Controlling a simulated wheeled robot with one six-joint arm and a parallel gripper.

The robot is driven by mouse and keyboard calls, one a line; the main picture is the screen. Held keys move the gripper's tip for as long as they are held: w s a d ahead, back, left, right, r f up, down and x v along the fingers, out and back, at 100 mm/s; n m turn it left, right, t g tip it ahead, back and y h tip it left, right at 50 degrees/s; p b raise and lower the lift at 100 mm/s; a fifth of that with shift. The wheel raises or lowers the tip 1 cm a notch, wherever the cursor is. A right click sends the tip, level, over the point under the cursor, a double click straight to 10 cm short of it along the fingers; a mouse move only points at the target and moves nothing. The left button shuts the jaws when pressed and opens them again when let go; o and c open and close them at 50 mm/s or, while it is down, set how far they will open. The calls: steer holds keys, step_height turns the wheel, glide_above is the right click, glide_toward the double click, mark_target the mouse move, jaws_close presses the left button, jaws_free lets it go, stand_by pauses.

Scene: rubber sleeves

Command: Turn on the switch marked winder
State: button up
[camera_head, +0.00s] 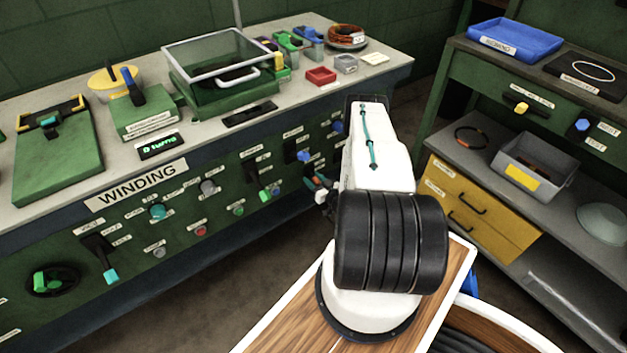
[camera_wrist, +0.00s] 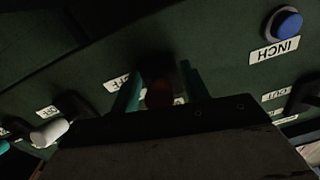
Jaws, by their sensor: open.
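My gripper (camera_head: 318,188) is at the front panel of the green winding bench in the head view, partly hidden behind my arm. In the wrist view my gripper (camera_wrist: 158,92) has its two teal fingers apart. A dark reddish-brown knob or lever (camera_wrist: 160,94) shows between them; whether the fingers touch it I cannot tell.
A blue button (camera_wrist: 287,22) with an INCH label is at the upper right of the wrist view. A pale-tipped lever (camera_wrist: 50,132) is at the left. A shelf (camera_head: 455,95) stands right.

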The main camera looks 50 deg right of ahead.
steer(key=shift+w, duration=0.15)
steer(key=c, duration=1)
steer(key=shift+r+g, duration=0.1)
steer(key=shift+g, duration=0.2)
steer(key=g, duration=0.1)
steer(key=r+g, duration=0.1)
steer(key=g, duration=0.1)
steer(key=shift+s+y, duration=0.2)
steer(key=shift+y, duration=0.2)
steer(key=shift+r+g+y, duration=0.2)
steer(key=shift+r+g, duration=0.05)
steer(key=shift+g, duration=0.85)
steer(key=shift+r+g+y, duration=0.2)
steer(key=shift+r+g, duration=0.05)
steer(key=shift+g, duration=0.85)
